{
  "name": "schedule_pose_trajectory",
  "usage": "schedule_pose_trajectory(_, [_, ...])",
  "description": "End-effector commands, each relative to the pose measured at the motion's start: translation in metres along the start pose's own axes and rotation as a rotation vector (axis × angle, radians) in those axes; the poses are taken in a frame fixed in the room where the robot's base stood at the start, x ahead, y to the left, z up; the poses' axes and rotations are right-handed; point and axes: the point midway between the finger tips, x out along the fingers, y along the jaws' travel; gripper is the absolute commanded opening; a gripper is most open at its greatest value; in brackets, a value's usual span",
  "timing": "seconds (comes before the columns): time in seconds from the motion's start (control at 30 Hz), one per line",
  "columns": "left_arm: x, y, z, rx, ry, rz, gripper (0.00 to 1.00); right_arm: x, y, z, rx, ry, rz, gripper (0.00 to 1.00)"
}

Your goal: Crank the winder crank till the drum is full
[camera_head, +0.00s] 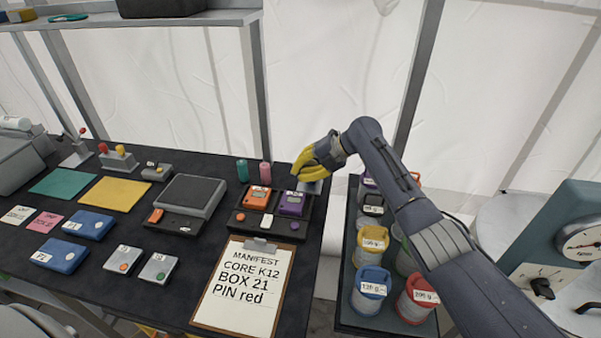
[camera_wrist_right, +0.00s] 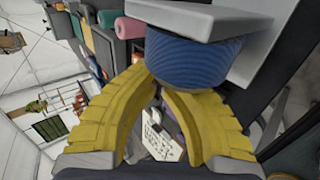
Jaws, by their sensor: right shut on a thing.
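My right gripper (camera_head: 303,168) reaches over the back right edge of the dark table. Its yellow fingers also show in the right wrist view (camera_wrist_right: 155,92), curved in and shut on the winder crank, which they mostly hide. Just beyond the fingertips is the winder drum (camera_wrist_right: 195,62), wound with blue line between grey end plates. I cannot tell exactly how full it is. In the head view a small grey part of the winder (camera_head: 312,187) shows below the fingers; the drum is hidden there. My left gripper is not in view.
Orange (camera_head: 258,198) and purple (camera_head: 292,204) devices sit in a dark dock before my right gripper. Green (camera_head: 242,170) and pink (camera_head: 265,173) cylinders stand left of it. A clipboard (camera_head: 243,290) lies at the front. A tray of labelled jars (camera_head: 371,282) stands right, below my arm.

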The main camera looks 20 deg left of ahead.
Motion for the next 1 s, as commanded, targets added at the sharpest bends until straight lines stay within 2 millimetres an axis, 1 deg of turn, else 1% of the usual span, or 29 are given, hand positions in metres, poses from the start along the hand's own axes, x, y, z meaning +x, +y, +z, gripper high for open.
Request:
schedule_pose_trajectory(0.23, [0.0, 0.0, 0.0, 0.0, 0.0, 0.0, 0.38, 0.001, 0.0044, -0.0019, -0.001, 0.004, 0.066, 0.0])
schedule_pose_trajectory(0.7, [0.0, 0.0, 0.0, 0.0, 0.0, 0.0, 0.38, 0.0009, 0.0052, -0.0021, -0.003, 0.005, 0.076, 0.0])
schedule_pose_trajectory(0.73, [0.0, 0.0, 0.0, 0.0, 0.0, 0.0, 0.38, 0.001, 0.0052, -0.0021, -0.003, 0.005, 0.076, 0.12])
schedule_pose_trajectory(0.93, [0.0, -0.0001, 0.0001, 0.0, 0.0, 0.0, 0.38, 0.0, 0.0038, -0.0013, -0.002, 0.003, 0.074, 0.35])
schedule_pose_trajectory(0.97, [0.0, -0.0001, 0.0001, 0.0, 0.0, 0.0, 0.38, -0.0002, 0.0037, -0.0011, -0.002, 0.003, 0.074, 0.37])
schedule_pose_trajectory(1.0, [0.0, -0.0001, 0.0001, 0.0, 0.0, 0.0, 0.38, -0.0003, 0.0035, -0.001, -0.002, 0.003, 0.073, 0.37])
